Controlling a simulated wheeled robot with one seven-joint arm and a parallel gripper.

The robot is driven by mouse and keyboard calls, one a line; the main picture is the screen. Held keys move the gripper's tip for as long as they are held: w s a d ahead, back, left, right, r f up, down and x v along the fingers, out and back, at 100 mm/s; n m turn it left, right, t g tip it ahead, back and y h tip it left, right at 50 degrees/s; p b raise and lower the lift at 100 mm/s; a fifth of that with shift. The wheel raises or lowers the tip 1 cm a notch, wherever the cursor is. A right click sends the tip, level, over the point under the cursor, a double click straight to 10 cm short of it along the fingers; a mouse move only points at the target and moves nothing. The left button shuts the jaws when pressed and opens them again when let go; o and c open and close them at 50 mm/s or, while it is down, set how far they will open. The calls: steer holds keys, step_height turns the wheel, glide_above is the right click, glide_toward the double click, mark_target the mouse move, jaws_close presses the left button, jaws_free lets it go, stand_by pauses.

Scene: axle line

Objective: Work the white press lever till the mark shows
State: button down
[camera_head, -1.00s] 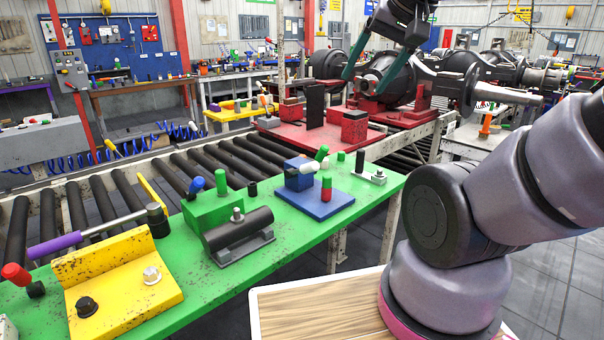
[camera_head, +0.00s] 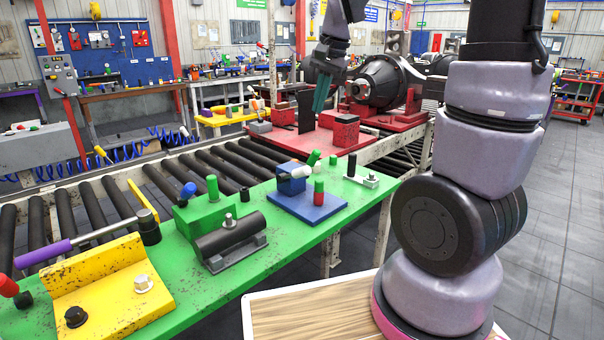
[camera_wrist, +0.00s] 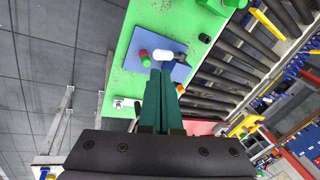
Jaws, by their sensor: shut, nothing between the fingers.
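The white press lever (camera_head: 301,171) is a short white cylinder at the blue block (camera_head: 289,181) on a blue base plate (camera_head: 322,211), which lies on the green bench. A red and green pin (camera_head: 319,193) stands on the same plate. In the wrist view the white lever (camera_wrist: 163,56) shows just beyond my fingertips, with the plate (camera_wrist: 182,73) around it. My gripper (camera_head: 318,110) is shut and empty, fingers pointing down, above and behind the press in the head view. It also shows in the wrist view (camera_wrist: 160,72). I cannot make out a mark.
The green bench (camera_head: 270,238) also carries a green block (camera_head: 200,213), a black cylinder on a grey cradle (camera_head: 229,241) and a yellow bracket (camera_head: 120,310). Behind it run conveyor rollers (camera_head: 215,165) and a red fixture with an axle housing (camera_head: 378,85).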

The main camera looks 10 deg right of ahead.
mark_target(300, 169)
steer(key=w+a+f+m+g+h, duration=0.2)
steer(key=w+a+f, duration=0.1)
steer(key=w+f, duration=0.7)
step_height(300, 169, down, 4)
steer(key=shift+r+h, duration=0.15)
steer(key=shift+h, duration=0.25)
steer(key=shift+w+d+f, duration=0.1)
steer(key=shift+d+f, duration=0.05)
steer(key=shift+f, duration=1.6)
steer(key=shift+d+f, duration=0.1)
steer(key=shift+f, duration=1.7)
